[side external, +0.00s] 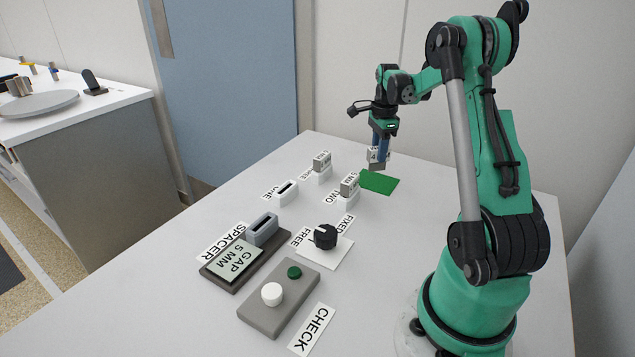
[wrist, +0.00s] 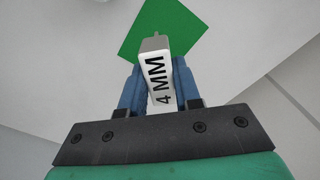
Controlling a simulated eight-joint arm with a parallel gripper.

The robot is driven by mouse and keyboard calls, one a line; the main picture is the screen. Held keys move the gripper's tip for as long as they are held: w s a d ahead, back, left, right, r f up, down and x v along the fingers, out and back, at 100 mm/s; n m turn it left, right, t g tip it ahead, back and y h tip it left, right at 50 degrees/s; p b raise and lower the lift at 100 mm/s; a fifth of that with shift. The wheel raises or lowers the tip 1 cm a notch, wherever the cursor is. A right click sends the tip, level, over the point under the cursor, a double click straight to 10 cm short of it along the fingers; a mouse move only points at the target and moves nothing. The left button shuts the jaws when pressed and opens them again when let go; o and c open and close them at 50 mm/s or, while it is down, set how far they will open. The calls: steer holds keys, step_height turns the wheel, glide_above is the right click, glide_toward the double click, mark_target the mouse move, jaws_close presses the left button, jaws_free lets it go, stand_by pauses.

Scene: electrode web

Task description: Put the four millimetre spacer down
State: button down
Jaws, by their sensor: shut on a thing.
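My gripper (side external: 379,150) is shut on the four millimetre spacer (side external: 376,163), at the far side of the table. The wrist view shows the spacer (wrist: 159,75) between the two blue fingers, a pale block with "4 MM" facing the camera. A green mat (side external: 380,183) lies flat on the table by the spacer's lower end; it also shows beyond the spacer in the wrist view (wrist: 185,28). The spacer looks upright. I cannot tell whether its lower end touches anything.
Holder ONE (side external: 288,187) has an empty slot. Holders TWO (side external: 347,200) and THREE (side external: 319,176) each bear a grey spacer. Nearer are a slotted grey block (side external: 262,230), a "GAP 5 MM" display (side external: 236,261), a black knob (side external: 325,236) and a check panel (side external: 258,317).

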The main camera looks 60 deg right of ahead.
steer(key=shift+f, duration=1.35)
steer(key=shift+f, duration=0.1)
steer(key=c, duration=0.6)
jaws_free()
